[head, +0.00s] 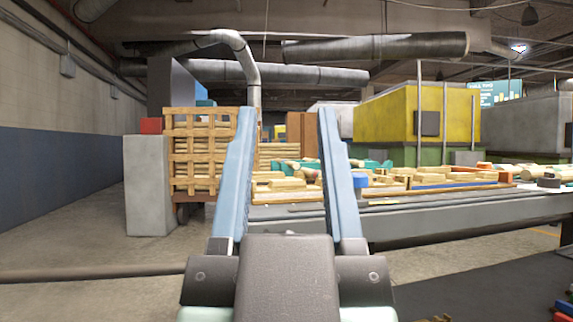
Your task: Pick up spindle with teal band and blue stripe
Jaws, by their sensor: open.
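My gripper (283,112) is open and empty, its two pale blue fingers pointing forward and up in the middle of the view. Behind it, several turned wood pieces (285,185) lie on a long grey line (450,212). Teal pieces (377,165) and a small blue piece (360,182) show among them. The pieces are small and overlap, so I cannot tell which one is the spindle with the teal band and blue stripe. The right finger hides part of the line. The gripper is apart from all the pieces.
A wooden slatted crate (205,150) stands at the left, beside a grey pillar (148,185) with a red block (151,126) on it. A yellow machine (455,115) stands behind the line. The floor (75,225) at the left is mostly clear.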

